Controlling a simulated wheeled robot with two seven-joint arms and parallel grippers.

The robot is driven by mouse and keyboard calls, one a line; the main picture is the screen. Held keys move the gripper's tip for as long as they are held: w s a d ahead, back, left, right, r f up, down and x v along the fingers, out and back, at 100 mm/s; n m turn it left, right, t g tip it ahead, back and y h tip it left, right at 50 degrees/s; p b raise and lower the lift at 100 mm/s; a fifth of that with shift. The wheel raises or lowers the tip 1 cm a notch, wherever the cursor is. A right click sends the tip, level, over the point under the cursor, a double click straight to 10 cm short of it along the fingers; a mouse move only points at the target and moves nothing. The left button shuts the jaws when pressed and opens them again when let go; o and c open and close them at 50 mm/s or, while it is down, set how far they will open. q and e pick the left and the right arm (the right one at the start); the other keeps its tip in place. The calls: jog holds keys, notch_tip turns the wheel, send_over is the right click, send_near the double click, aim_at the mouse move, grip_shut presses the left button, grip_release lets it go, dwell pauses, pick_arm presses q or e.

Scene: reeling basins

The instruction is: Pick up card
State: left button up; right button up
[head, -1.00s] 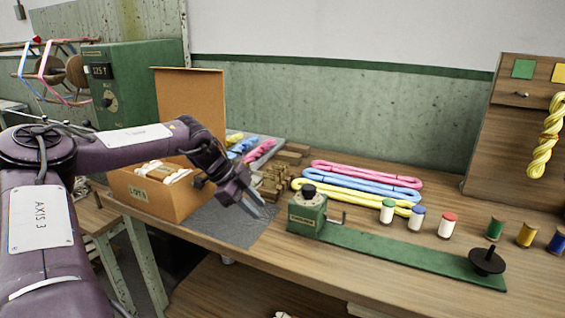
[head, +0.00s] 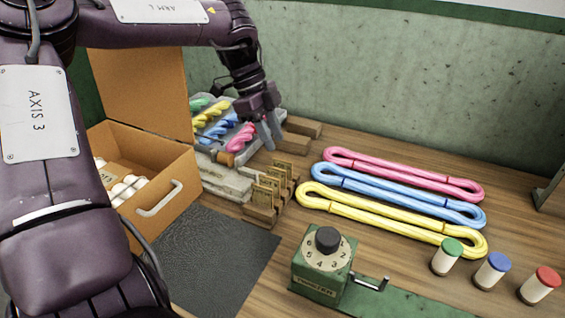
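Several small tan cards (head: 268,189) stand upright in slotted wooden blocks (head: 259,215) on the bench, near the picture's middle. My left gripper (head: 272,135) hangs above the bench, beyond the standing cards in the picture and beside the tray of twisted skeins. Its two fingers point down, slightly apart, with nothing seen between them. My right gripper is not in view.
A grey tray (head: 226,184) holds coloured twisted skeins behind the box. Pink, blue and yellow yarn hanks (head: 400,190) lie right of the cards. A green dial device (head: 323,262) and capped spools (head: 492,269) stand in front. The dark mat (head: 215,262) is bare.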

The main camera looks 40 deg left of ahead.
aim_at(281, 160)
pick_arm(q)
jog(key=x, duration=0.5)
jog(key=s+x, duration=0.1)
jog(key=x, duration=0.1)
jog(key=shift+w+d+f, duration=0.1)
jog(key=shift+d, duration=0.25)
grip_shut()
